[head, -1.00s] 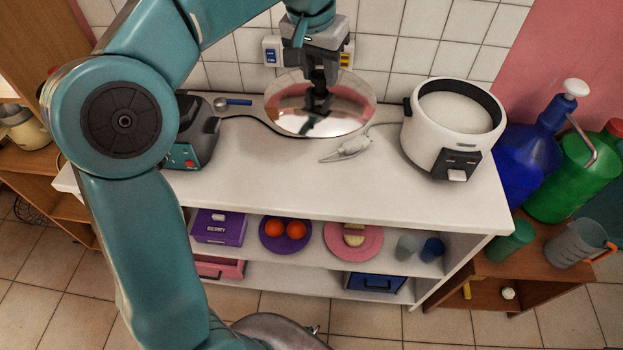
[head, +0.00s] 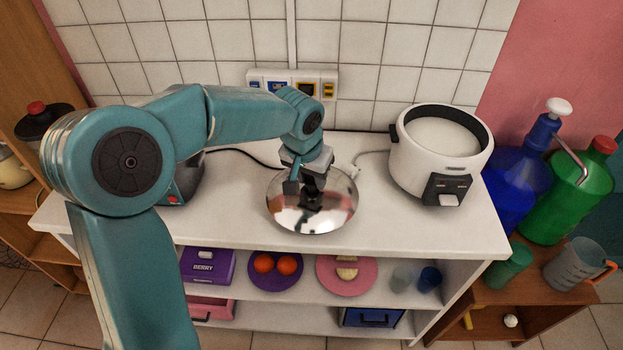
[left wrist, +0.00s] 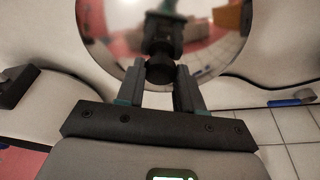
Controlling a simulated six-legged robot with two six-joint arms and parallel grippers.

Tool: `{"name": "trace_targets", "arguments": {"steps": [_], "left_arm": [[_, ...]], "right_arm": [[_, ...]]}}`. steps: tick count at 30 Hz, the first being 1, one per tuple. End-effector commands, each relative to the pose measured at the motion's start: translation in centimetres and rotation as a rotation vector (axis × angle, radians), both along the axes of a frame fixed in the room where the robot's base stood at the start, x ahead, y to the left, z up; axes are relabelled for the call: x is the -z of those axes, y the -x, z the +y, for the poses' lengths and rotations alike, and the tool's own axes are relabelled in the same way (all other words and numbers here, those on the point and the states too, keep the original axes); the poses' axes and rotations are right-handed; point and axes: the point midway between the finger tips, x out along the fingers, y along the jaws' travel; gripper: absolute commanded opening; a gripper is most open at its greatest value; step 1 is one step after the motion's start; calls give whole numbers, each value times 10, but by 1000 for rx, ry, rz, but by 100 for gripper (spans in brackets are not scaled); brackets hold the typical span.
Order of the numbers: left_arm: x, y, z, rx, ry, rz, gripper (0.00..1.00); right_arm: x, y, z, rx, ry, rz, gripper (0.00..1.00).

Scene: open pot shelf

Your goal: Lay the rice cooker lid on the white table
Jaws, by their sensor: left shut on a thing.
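The rice cooker lid (head: 295,215) is a shiny, mirror-like round disc with a dark knob. My left gripper (head: 314,190) is shut on the knob from above. The lid is over the middle of the white table (head: 400,226); I cannot tell whether it touches the top or hangs just above it. In the left wrist view the lid (left wrist: 110,35) shows with its dark knob (left wrist: 160,72) between the fingers. The open rice cooker (head: 412,168), white with a dark rim and pale inside, stands at the right of the table. My right gripper is not in view.
A dark appliance (head: 185,190) stands at the left of the table, partly behind my arm. Sockets (head: 295,84) are on the tiled wall. A blue bottle (head: 515,175) and a green bottle (head: 578,195) stand beyond the right edge. The table's front right is clear.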

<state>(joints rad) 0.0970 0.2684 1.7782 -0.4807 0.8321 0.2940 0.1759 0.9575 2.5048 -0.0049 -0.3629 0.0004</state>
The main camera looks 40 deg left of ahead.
Motion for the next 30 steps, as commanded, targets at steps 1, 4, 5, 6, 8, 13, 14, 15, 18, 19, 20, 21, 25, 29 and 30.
{"name": "trace_targets", "arguments": {"steps": [1,4,5,6,8,13,14,15,18,19,20,21,25,29,30], "left_arm": [[6,0,0,0,0,1,0],[9,0,0,0,0,-1,0],[9,0,0,0,0,-1,0],[9,0,0,0,0,-2,0],[8,0,0,0,0,-1,0],[13,0,0,1,0,-1,0],[14,0,0,1,0,-1,0],[12,0,0,1,0,-1,49],[12,0,0,1,0,0,62],[12,0,0,1,0,0,62],[12,0,0,1,0,0,62],[12,0,0,1,0,0,62],[11,0,0,1,0,0,62],[0,1,0,0,-1,-4,62],[-7,3,-1,0,-1,-4,62]], "right_arm": [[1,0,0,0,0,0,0],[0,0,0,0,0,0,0],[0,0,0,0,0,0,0],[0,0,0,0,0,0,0],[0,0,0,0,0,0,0],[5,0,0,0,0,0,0],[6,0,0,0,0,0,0],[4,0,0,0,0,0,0],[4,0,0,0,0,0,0],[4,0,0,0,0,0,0],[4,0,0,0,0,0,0],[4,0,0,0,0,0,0],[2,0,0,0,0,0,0],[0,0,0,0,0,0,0],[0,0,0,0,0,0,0]]}}
